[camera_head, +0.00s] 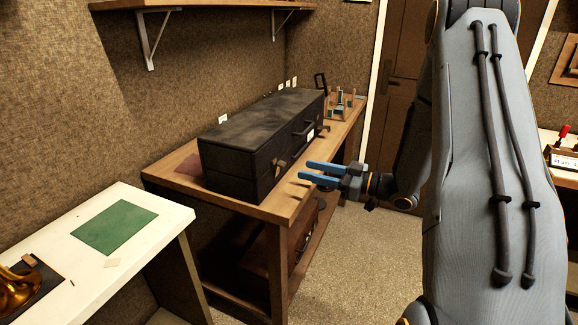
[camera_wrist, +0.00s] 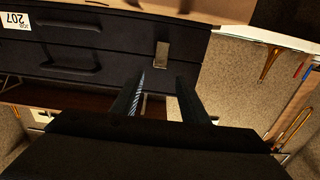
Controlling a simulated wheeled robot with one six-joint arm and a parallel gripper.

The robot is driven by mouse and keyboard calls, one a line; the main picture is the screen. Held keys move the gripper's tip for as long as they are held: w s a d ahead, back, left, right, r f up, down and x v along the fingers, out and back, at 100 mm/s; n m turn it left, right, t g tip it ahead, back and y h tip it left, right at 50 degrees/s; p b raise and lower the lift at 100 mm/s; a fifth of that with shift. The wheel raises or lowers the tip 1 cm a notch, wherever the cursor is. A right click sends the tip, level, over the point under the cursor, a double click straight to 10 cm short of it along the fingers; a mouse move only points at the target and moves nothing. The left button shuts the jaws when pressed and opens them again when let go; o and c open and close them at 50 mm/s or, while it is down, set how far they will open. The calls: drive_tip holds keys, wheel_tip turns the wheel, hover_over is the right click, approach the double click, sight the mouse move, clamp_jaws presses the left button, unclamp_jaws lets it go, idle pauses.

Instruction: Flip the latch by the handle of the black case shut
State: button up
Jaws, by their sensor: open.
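The black case (camera_head: 238,160) lies closed on the wooden bench, and its front fills the upper left of the wrist view (camera_wrist: 110,50). Its handle (camera_head: 303,129) is on the front, and shows at left in the wrist view (camera_wrist: 68,66). A small brass-coloured latch (camera_head: 280,163) is on the front near the left end and seems to stand out from it. In the wrist view the latch (camera_wrist: 162,53) is a pale upright plate near the lid seam. My gripper (camera_head: 303,170) is open and empty in front of the case, its fingertips pointing at this latch, apparently apart from it.
The wooden bench (camera_head: 282,205) has a small wooden rack (camera_head: 340,108) at its far end and a brown case (camera_head: 268,245) on its lower shelf. A white table (camera_head: 60,248) with a green mat (camera_head: 115,226) is at left. Floor (camera_head: 350,255) before the bench is clear.

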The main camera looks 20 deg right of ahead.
sight(284, 164)
drive_tip(key=shift+p+x, duration=1.15)
drive_tip(key=shift+x, duration=2.65)
